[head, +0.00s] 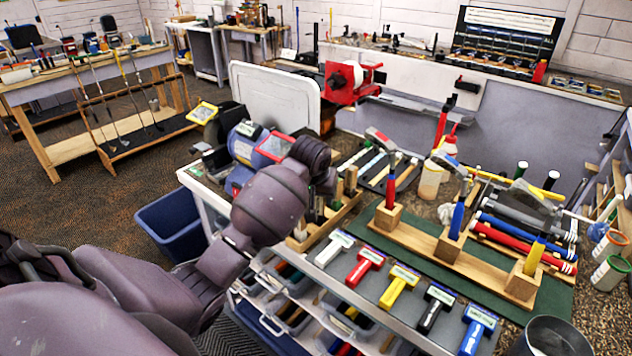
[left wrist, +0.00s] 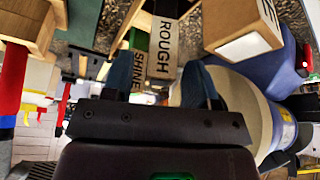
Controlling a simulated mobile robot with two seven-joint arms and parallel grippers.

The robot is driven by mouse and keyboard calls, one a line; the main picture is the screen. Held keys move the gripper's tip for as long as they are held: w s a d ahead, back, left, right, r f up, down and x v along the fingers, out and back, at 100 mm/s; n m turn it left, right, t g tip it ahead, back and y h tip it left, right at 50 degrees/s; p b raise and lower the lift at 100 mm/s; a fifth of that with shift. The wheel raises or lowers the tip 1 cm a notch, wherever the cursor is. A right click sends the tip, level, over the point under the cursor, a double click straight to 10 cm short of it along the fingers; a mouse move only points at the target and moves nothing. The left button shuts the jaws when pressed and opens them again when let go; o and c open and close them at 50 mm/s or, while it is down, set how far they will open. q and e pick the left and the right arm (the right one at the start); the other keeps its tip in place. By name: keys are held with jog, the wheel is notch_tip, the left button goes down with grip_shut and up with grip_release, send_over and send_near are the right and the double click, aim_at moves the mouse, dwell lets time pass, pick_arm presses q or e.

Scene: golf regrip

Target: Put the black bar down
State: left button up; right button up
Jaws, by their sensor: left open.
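My left gripper (left wrist: 157,82) is open in the left wrist view, its two dark blue fingers apart. Between and beyond them are wooden labels reading "ROUGH" (left wrist: 163,48) and "SHINE" (left wrist: 137,72). A dark bar (left wrist: 167,7), which looks like the black bar, stands behind the "ROUGH" label, clear of the fingers. A green bar (left wrist: 140,40) stands behind the "SHINE" label. In the head view my left gripper (head: 322,188) is over the wooden tray (head: 337,224); its fingertips are largely hidden. My right gripper is not in view.
A blue buffing machine (head: 240,150) stands close beside my left wrist. Several coloured T-shaped tools, such as the white one (head: 334,247), lie along the bench front. A wooden stand (head: 420,240) with coloured grips is to the right. A blue bin (head: 172,225) is on the floor.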

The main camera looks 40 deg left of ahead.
pick_arm(q)
jog(key=v, duration=1.1)
jog(key=shift+b, duration=0.3)
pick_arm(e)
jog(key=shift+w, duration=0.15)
pick_arm(q)
jog(key=shift+s+f, duration=0.1)
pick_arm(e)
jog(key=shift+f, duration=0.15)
